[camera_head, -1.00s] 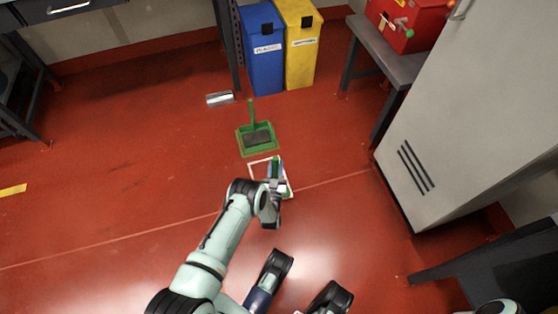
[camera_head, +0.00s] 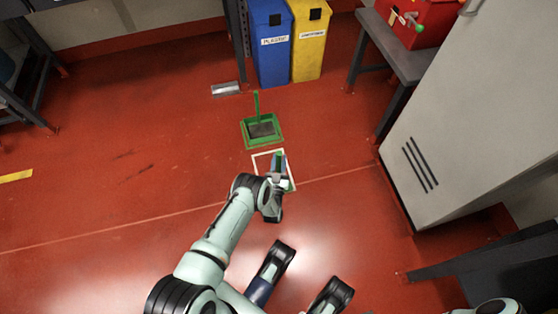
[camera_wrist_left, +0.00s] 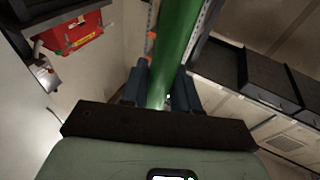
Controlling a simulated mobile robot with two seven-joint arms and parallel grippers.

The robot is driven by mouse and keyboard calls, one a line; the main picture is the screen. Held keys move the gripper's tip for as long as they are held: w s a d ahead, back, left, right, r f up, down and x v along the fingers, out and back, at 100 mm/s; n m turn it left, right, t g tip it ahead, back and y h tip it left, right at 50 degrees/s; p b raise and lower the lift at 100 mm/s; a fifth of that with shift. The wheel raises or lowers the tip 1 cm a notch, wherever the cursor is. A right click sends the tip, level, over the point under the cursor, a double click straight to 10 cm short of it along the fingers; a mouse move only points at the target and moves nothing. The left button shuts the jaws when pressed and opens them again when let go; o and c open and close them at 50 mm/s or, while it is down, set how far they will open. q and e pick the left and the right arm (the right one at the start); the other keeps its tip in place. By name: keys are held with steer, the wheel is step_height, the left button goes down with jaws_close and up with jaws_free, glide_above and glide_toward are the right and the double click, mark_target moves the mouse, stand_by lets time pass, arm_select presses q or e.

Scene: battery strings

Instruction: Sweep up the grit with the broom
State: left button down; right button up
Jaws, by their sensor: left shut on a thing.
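My left gripper (camera_head: 279,178) is shut on a green handle, which I take to be the broom's (camera_wrist_left: 174,55); it rises between the fingers in the left wrist view. In the head view the gripper is over a white square outline (camera_head: 258,155) on the red floor. The broom head is hidden behind my arm and gripper. A green dustpan (camera_head: 246,133) with an upright handle sits just beyond the square, apart from the gripper, with a dark area inside. I cannot make out grit clearly.
A small silvery box-like thing (camera_head: 225,89) lies beyond the dustpan. Blue (camera_head: 270,60) and yellow (camera_head: 309,55) bins stand at the back. A grey cabinet (camera_head: 450,130) and a bench (camera_head: 398,60) with a red box (camera_head: 415,25) bound the right. Floor at left is open.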

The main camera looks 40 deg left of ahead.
arm_select(q)
steer(key=shift+f, duration=0.6)
steer(key=shift+w+a, duration=0.1)
